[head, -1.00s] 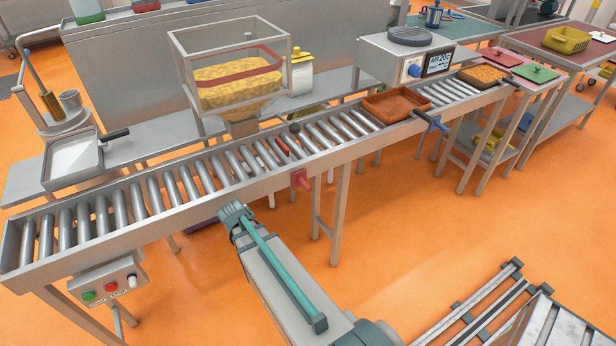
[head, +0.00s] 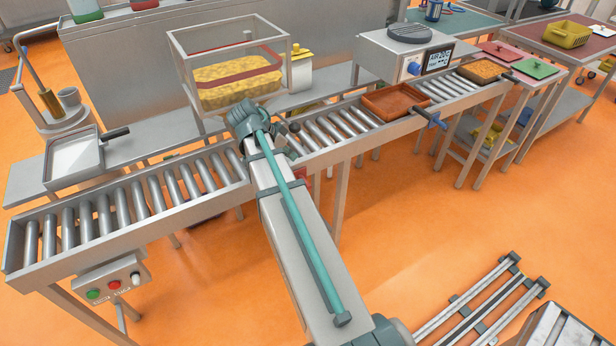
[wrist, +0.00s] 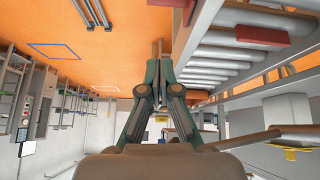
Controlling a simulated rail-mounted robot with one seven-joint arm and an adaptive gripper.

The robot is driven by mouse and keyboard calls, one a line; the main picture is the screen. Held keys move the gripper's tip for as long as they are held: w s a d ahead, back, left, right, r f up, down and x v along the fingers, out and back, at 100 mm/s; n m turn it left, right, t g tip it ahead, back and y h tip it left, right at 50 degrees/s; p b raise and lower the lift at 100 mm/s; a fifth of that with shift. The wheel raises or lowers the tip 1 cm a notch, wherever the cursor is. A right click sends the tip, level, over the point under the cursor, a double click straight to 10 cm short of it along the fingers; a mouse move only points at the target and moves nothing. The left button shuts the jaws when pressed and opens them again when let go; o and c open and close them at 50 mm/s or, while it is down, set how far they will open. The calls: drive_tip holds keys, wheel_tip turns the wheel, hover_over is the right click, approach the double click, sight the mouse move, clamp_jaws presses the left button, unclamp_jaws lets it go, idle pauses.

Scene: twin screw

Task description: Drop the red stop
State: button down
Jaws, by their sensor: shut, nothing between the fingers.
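The red stop shows in the wrist view as a red bar (wrist: 262,36) lying across the rollers at upper right. A second red piece (wrist: 171,3) is cut off at the top edge there. In the head view only a small red bit (head: 302,174) shows at the conveyor's front rail, beside my arm, which covers the rest. My gripper (wrist: 158,48) is shut and empty in the wrist view. Its tips are left of the rollers and apart from the red bar. In the head view the fingers are hidden behind my wrist, near the hopper.
The roller conveyor (head: 130,205) runs from lower left to upper right. A glass hopper (head: 235,85) of yellow material stands behind my arm.

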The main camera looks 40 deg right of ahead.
drive_tip(key=shift+s+m, duration=0.15)
drive_tip(key=shift+m, duration=0.55)
drive_tip(key=shift+f, duration=0.1)
drive_tip(key=p, duration=0.3)
hover_over(306, 183)
wheel_tip(306, 183, down, 8)
drive_tip(key=shift+d, duration=0.1)
drive_tip(key=shift+a+f+p, duration=0.2)
drive_tip(key=shift+f+p, duration=0.35)
drive_tip(key=shift+f, duration=0.4)
drive_tip(key=shift+a+f+p, duration=0.2)
drive_tip(key=shift+f+p, duration=0.15)
drive_tip(key=shift+f, duration=0.75)
